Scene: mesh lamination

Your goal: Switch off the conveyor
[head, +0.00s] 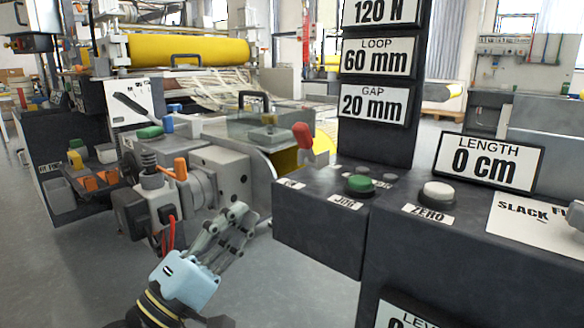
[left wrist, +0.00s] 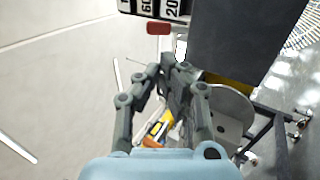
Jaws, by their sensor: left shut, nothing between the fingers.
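A lever with a red knob (head: 302,136) stands up from the left part of the dark control console (head: 310,235), behind a small label too small to read. The red knob also shows in the left wrist view (left wrist: 158,28), beyond my fingertips. My left gripper (head: 238,216) is shut and empty, in the air to the left of the console and below the lever. It is apart from both. In the left wrist view its closed fingers (left wrist: 172,68) point toward the console. My right gripper is not in view.
A green button (head: 359,184) sits on the console, with a white button (head: 438,192) labelled ZERO to its right. A dark display column (head: 378,130) rises behind. The LENGTH display (head: 489,162) reads 0 cm. A machine with an orange handle (head: 180,168) stands left of my gripper.

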